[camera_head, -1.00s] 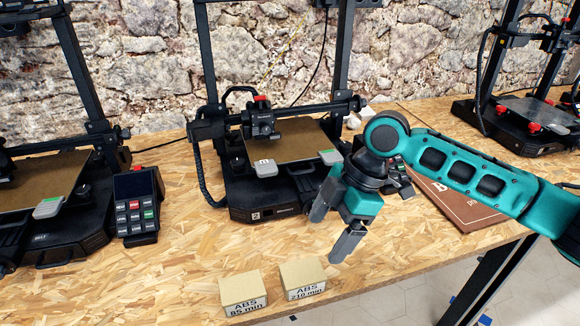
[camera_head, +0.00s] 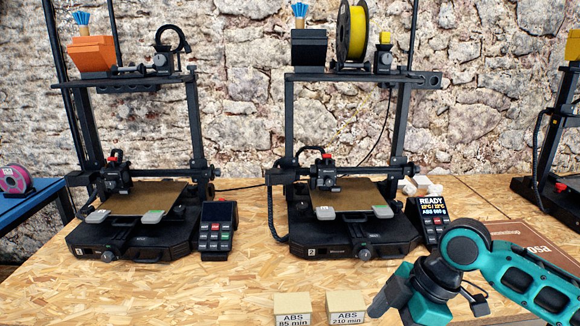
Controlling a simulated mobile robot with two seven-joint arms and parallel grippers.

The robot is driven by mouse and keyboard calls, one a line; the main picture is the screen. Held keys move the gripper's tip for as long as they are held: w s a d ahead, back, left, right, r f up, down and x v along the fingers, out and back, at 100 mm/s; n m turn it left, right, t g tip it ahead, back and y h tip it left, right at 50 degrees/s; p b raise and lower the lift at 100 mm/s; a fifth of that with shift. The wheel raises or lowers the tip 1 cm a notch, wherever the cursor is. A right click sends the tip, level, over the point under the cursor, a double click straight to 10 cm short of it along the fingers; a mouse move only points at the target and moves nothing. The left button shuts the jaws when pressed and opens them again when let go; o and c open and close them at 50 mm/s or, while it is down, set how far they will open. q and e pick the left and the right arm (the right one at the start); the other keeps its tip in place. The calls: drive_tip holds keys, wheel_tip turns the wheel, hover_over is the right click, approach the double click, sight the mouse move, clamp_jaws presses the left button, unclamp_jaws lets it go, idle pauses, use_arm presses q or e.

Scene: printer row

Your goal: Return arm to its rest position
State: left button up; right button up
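My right arm comes in from the right, low in the head view. Its gripper (camera_head: 432,308) points down near the bottom edge, right of the ABS 210 min block (camera_head: 345,303). The lower part of the gripper is cut off by the frame, so its opening does not show clearly. My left arm is not in view. Printer 2 (camera_head: 345,232) stands behind the gripper, with its keypad display (camera_head: 432,207) lit and reading READY. A dark blank display (camera_head: 216,212) stands beside printer 1 (camera_head: 137,240).
The ABS 85 min block (camera_head: 292,305) is left of the other block on the wooden table (camera_head: 170,295). A brown board (camera_head: 530,240) lies behind my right arm. A third printer (camera_head: 560,190) is at the right edge. The table's left front is clear.

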drive_tip(key=a+f+m+t+y+p, duration=0.2)
drive_tip(key=a+f+m+t, duration=0.45)
drive_tip(key=f+m, duration=0.2)
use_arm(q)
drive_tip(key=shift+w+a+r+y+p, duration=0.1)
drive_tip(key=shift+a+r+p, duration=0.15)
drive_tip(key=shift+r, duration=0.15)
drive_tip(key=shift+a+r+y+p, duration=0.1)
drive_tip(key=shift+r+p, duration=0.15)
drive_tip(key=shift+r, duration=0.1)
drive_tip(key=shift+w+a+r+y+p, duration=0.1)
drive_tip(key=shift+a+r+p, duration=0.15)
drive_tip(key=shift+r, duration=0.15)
use_arm(e)
drive_tip(key=s+d+f+m+t+h, duration=0.4)
drive_tip(key=s+d+f+m, duration=0.3)
drive_tip(key=s, duration=0.4)
drive_tip(key=shift+d+f+h, duration=0.35)
drive_tip(key=shift+d+h, duration=0.05)
drive_tip(key=shift+d, duration=0.4)
